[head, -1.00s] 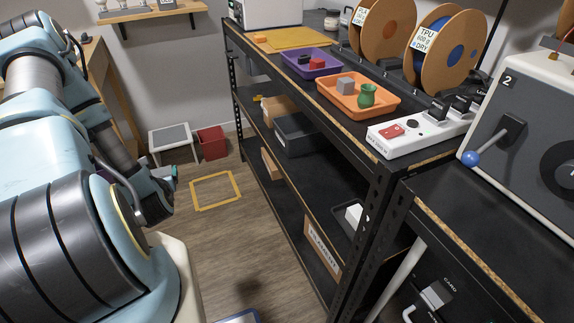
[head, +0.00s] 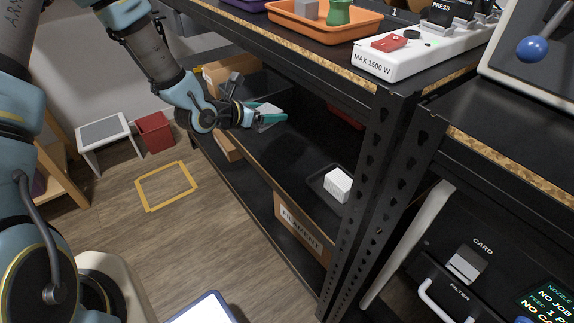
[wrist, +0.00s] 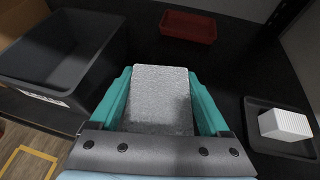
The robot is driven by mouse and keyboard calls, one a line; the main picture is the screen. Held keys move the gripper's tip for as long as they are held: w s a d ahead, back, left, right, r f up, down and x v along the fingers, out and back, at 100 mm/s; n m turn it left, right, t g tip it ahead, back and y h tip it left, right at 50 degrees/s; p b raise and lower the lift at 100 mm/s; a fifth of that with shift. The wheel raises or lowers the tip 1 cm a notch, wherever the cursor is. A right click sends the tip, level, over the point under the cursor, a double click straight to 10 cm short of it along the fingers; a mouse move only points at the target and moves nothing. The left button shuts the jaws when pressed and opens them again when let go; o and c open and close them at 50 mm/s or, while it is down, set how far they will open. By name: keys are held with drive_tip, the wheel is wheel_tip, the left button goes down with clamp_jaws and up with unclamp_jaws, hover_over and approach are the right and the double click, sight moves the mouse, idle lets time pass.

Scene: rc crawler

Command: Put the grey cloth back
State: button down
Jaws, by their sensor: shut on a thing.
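The grey cloth (wrist: 161,105) is a light grey, textured rectangle between the two teal fingers of my gripper (wrist: 160,78) in the wrist view. The fingers are shut on its two sides. In the head view my gripper (head: 270,114) reaches in over the middle shelf of the black rack, and the cloth is a small pale patch between the fingers. Whether the cloth touches the shelf I cannot tell. A shallow dark tray (wrist: 258,104) holding a white ribbed block (wrist: 285,125) is to the right of my gripper on the same shelf.
A dark open bin (wrist: 112,22) stands left of my gripper, close to the left finger. A red tray (wrist: 188,27) lies further back. The shelf (wrist: 235,75) between them is bare. A rack post (head: 372,170) and the upper shelf edge (head: 270,55) bound the opening.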

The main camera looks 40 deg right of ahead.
drive_tip(key=s+d+f, duration=0.1)
drive_tip(key=s+f, duration=0.1)
drive_tip(key=s+d+f+m+g+b, duration=0.1)
drive_tip(key=s+f, duration=0.1)
drive_tip(key=s+d+f+m+g+b, duration=0.1)
drive_tip(key=s+d+f, duration=0.1)
drive_tip(key=shift+s, duration=0.1)
drive_tip(key=shift+a+f, duration=0.1)
drive_tip(key=shift+f, duration=2.05)
drive_tip(key=shift+f+b, duration=0.1)
drive_tip(key=shift+b, duration=0.2)
unclamp_jaws()
drive_tip(key=p+v, duration=0.1)
drive_tip(key=v, duration=1.1)
drive_tip(key=shift+w, duration=0.25)
